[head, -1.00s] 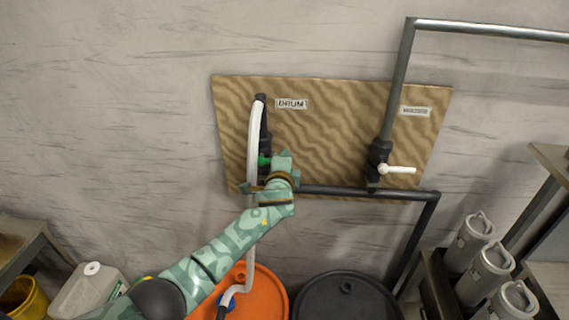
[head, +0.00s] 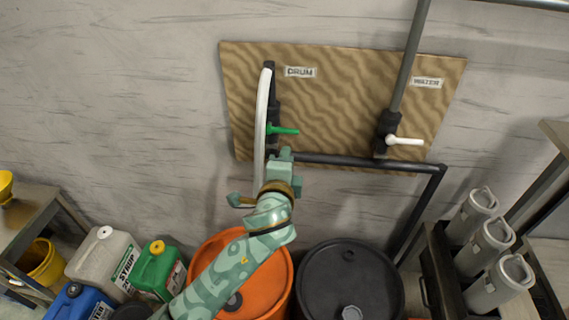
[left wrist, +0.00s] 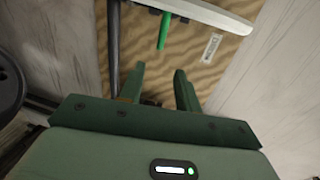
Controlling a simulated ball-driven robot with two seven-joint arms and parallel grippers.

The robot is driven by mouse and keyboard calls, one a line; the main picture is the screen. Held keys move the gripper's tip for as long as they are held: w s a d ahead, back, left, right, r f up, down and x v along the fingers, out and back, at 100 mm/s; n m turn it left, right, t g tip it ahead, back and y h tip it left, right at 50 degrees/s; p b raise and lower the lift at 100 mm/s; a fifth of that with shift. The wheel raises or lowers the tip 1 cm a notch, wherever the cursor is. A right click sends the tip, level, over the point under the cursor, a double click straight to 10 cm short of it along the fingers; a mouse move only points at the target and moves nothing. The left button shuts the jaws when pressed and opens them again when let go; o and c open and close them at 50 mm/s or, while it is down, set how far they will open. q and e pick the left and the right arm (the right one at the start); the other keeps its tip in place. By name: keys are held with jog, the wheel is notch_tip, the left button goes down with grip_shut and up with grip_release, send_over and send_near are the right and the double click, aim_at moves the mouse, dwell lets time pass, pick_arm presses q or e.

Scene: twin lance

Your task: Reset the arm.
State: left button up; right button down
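My left gripper (head: 262,180) is in front of the wall, just below the green valve handle (head: 283,131) on the drum pipe. In the left wrist view its two fingers (left wrist: 160,82) stand apart with nothing between them. The green handle also shows in that view (left wrist: 164,30), beyond the fingertips and apart from them. In the head view the handle points right, about level. A white hose (head: 262,115) hangs from the pipe top and passes behind my gripper; its lower end is hidden. My right gripper is not in view.
The wooden board (head: 340,100) carries DRUM and WATER labels. A white valve handle (head: 405,141) points right on the water pipe. An orange drum (head: 278,275) and a black drum (head: 350,285) stand below. Jugs (head: 160,268) are at left, grey canisters (head: 490,245) at right.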

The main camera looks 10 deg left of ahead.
pick_arm(q)
jog(key=shift+s, duration=0.1)
dwell(0.4)
jog(key=s+a+f+n+g+y, duration=0.2)
jog(key=s+a+f+n+g, duration=0.25)
jog(key=s+a, duration=0.7)
jog(key=s+a+f+n+g+y, duration=0.35)
jog(key=s+a+f+n, duration=0.25)
jog(key=s+a, duration=0.6)
jog(key=s+d+f+g+h+b, duration=0.15)
jog(key=f+b, duration=0.25)
jog(key=f, duration=1)
jog(key=s+d+f+n+g+h+b, duration=0.1)
jog(key=s+d+f+b, duration=0.2)
jog(key=f, duration=1.1)
jog(key=s+d+f+g+h+b, duration=0.1)
jog(key=s+f+g+h+b, duration=0.15)
jog(key=f+b, duration=0.75)
jog(key=s+f+n+g+b, duration=0.1)
jog(key=s+f+b, duration=0.1)
jog(key=s+f, duration=0.7)
jog(key=s+f+n+b, duration=0.2)
jog(key=s+f, duration=0.8)
jog(key=f, duration=0.6)
jog(key=shift+f+g, duration=0.2)
jog(key=shift+g, duration=0.2)
jog(key=shift+o, duration=0.5)
jog(key=shift+w+h, duration=0.15)
jog(key=shift+h, duration=0.1)
